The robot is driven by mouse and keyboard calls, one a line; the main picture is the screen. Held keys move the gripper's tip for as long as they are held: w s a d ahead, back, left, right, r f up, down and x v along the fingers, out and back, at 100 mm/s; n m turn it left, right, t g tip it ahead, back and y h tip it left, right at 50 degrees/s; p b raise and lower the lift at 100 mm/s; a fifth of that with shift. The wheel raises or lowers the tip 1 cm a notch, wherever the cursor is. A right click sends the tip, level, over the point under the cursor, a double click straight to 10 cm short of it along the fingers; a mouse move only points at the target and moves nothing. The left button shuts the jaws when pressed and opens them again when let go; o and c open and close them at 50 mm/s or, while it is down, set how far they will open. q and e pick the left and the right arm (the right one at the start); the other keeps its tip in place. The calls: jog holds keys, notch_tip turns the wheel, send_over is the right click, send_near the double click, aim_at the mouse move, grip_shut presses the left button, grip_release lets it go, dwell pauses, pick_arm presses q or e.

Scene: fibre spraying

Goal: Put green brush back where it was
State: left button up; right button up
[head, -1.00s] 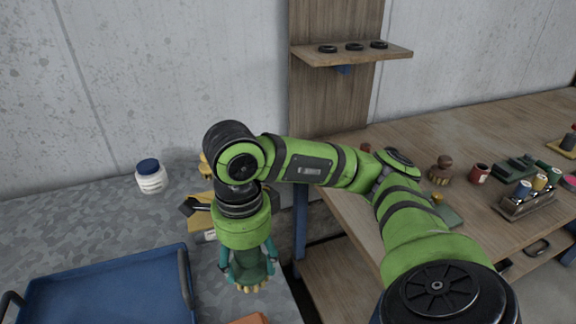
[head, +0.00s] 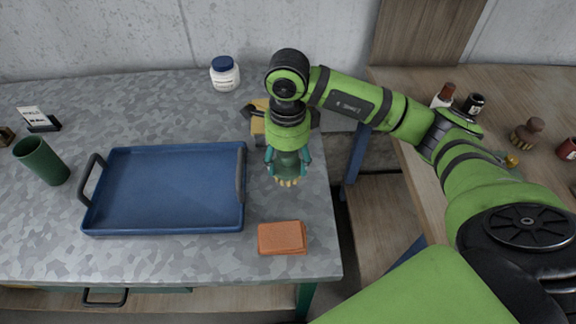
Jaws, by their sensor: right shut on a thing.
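My right gripper (head: 288,168) points down over the right end of the grey speckled table (head: 200,262). It is shut on the green brush (head: 288,167), whose pale bristles face down between the fingertips. The brush is right of the blue tray (head: 170,188) and behind the orange sponge-like block (head: 282,237). I cannot tell whether the bristles touch the table. My left gripper is out of view.
A white jar with a blue lid (head: 225,73) stands at the back. A yellow and black item (head: 258,118) is partly hidden behind my gripper. A green cup (head: 41,160) and small sign (head: 38,119) are at left. A wooden workbench (head: 420,195) stands at right past a gap.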

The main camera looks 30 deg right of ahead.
aim_at(288, 171)
notch_tip(288, 171, down, 3)
jog(key=shift+s+f+p, duration=0.1)
jog(key=shift+f+p, duration=0.1)
jog(key=shift+p, duration=0.45)
jog(key=shift+f, duration=0.2)
jog(key=shift+f, duration=0.1)
jog(key=shift+f+b, duration=0.1)
jog(key=shift+b, duration=0.2)
jog(key=o, duration=1.1)
